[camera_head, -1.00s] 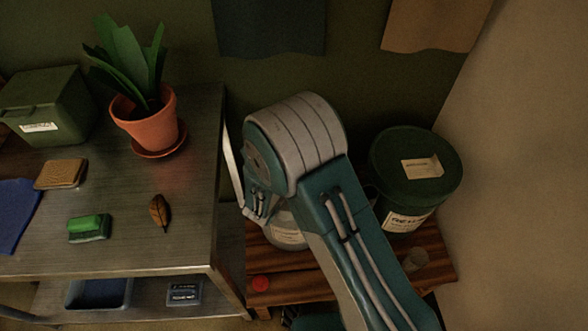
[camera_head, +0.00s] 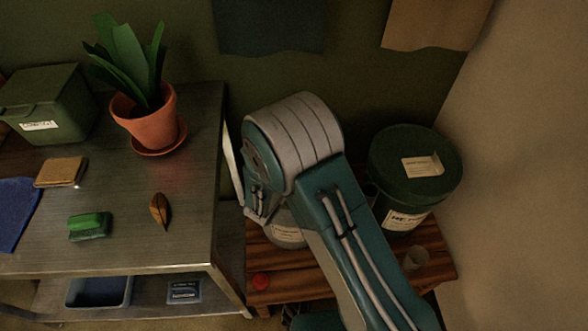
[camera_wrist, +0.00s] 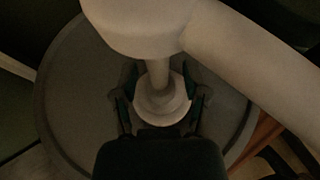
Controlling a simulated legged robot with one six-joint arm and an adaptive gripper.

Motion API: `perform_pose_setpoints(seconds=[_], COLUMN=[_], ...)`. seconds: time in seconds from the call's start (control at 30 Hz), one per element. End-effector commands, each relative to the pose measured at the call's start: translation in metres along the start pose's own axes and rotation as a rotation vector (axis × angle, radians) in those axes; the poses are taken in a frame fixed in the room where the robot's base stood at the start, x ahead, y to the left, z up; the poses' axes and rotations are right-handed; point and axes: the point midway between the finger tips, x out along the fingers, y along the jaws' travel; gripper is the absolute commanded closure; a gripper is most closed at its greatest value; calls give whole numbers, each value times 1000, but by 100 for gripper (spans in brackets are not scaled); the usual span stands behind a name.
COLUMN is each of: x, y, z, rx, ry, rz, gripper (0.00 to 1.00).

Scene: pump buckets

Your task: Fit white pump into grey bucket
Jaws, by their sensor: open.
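The white pump (camera_wrist: 160,95) fills the middle of the wrist view, with its large pale head, narrow stem and round collar. It stands over the round grey top of the grey bucket (camera_wrist: 75,95); whether its base is seated in the bucket's opening is hidden. My gripper (camera_wrist: 161,88) is open, with one dark finger on each side of the collar, close to it. In the head view the grey bucket (camera_head: 287,234) shows only partly behind my arm, on a wooden stand.
A metal table (camera_head: 130,190) on the left holds a potted plant (camera_head: 150,130), a sponge and a leaf.

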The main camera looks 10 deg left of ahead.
Motion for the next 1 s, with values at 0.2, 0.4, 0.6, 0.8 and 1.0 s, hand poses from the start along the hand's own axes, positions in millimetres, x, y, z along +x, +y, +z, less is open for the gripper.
perform_pose_setpoints(seconds=[0.2,0.4,0.6,0.8,1.0], x=[-24,-67,-102,-118,-119], y=[2,2,2,2,1], z=[0,0,0,-1,-1], rx=[-2,-2,-1,0,0], ry=[-1,-1,-1,0,0], rz=[4,5,4,1,0], gripper=[41,41,41,41,41])
